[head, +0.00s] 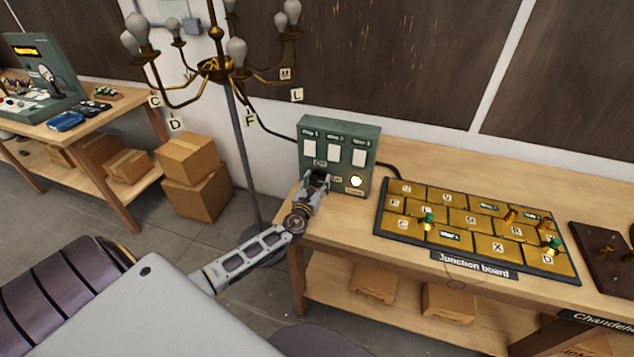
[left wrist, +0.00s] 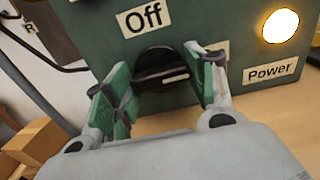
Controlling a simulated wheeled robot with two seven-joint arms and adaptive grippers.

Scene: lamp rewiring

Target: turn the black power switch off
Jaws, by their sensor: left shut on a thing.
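The green control box (head: 367,135) stands at the left end of the workbench. The black power switch (left wrist: 160,62) is low on its front, below the "Off" label (left wrist: 143,18). My left gripper (head: 318,182) is at the box front, its green-padded fingers on either side of the switch and shut on it; the fingers hide part of it. The round power light (left wrist: 281,26) glows beside the "Power" label (left wrist: 270,71); it also shows lit in the head view (head: 356,181). I cannot tell the switch's exact position. My right gripper is not in view.
The junction board (head: 473,262) with brass plates lies right of the box. A brass chandelier (head: 216,68) hangs on a stand behind my left arm. Cardboard boxes (head: 190,175) are stacked on the floor at left. Another bench (head: 115,122) stands farther left.

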